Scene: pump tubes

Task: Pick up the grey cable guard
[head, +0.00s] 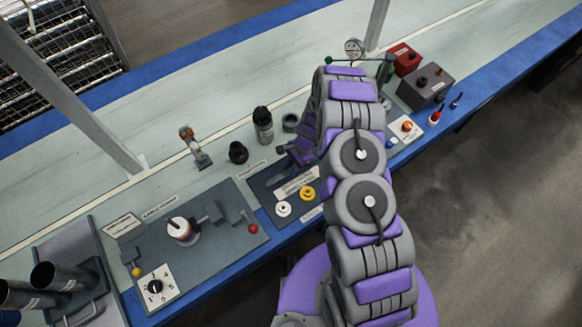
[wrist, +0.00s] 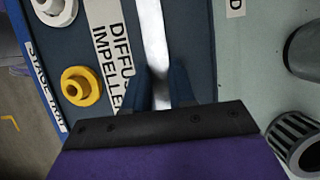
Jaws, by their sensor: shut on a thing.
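The grey cable guard (wrist: 152,35) is a long, flat, light-grey strip in the wrist view. It runs from the top edge down between the two dark fingers of my gripper (wrist: 160,82). My gripper is shut on it, over the dark stage tray (wrist: 188,35). I cannot tell whether the strip still touches the tray. In the head view my gripper (head: 287,152) is low at the tray's back edge, mostly hidden by my arm.
A yellow ring part (head: 307,193) and a white one (head: 284,208) lie on the tray. A black cup (head: 238,153), a black bottle (head: 263,127) and a dark ribbed ring (wrist: 297,143) stand behind it. A panel with a dial (head: 156,286) is at left.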

